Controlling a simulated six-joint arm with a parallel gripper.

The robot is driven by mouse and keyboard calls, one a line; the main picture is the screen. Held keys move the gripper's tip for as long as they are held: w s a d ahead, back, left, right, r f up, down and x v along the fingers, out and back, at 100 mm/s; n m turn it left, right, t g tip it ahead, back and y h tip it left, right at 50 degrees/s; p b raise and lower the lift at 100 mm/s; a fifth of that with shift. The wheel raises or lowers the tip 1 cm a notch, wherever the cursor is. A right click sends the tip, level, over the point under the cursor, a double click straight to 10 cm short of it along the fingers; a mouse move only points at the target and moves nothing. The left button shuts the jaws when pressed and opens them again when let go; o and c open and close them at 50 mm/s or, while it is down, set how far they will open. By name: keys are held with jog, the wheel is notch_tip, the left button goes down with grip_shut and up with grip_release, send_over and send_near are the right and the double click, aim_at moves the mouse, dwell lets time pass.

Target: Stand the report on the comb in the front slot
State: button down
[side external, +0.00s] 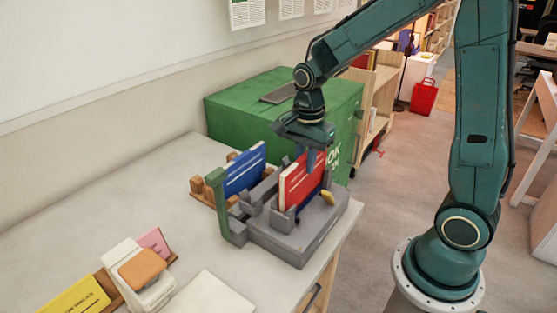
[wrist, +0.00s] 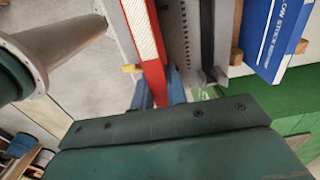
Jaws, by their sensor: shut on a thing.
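My gripper (side external: 311,157) points down and is shut on the upper edge of a red report (side external: 302,180) with white stripes on its cover. The report is upright, over or in the grey slotted comb stand (side external: 322,228); I cannot tell whether its lower edge bears on the stand. In the wrist view, the red report (wrist: 148,40) shows its red edge and pale pages between my blue fingertips (wrist: 160,92). A blue report (side external: 245,170) stands upright to the left, among wooden pegs; its printed cover also shows in the wrist view (wrist: 282,35).
A large green box (side external: 235,112) stands close behind. A green post (side external: 217,200) rises at the stand's left. A white device with an orange top (side external: 141,269), a yellow card (side external: 78,297) and a pink card (side external: 154,241) lie at the front left. The table's left middle is clear.

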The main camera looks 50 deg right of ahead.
jog(key=shift+f, duration=0.2)
dwell(0.6)
jog(key=c, duration=1.3)
grip_release()
jog(key=shift+r, duration=0.1)
jog(key=shift+r, duration=4.4)
